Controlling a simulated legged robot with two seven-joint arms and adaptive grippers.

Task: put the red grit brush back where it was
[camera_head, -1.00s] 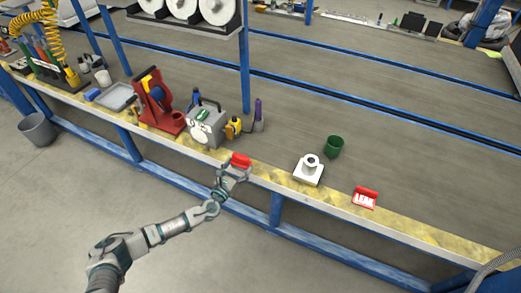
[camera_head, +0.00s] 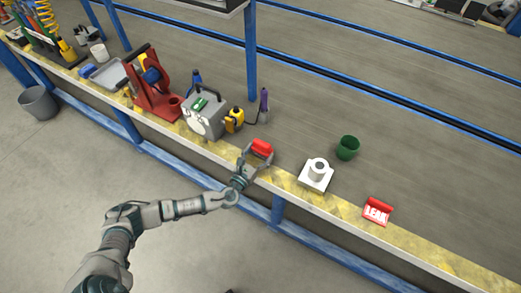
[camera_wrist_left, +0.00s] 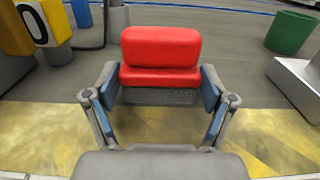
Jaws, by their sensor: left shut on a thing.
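The red grit brush (camera_head: 262,147) is between the fingers of my left gripper (camera_head: 257,154), at the yellow-marked edge of the bench. In the left wrist view the brush (camera_wrist_left: 160,52) shows a red body with a grey underside, upright and centred. The left gripper (camera_wrist_left: 157,98) is shut on it, one blue-padded finger at each side. Whether the underside touches the bench top is hard to tell. My right gripper is not in either view.
Left of the brush stand a yellow item (camera_head: 234,120), a grey case (camera_head: 205,115) and a purple bottle (camera_head: 264,103). To its right are a white block with a ring (camera_head: 316,175), a green cup (camera_head: 347,148) and a red LEAK sign (camera_head: 377,211). Bench top behind the brush is clear.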

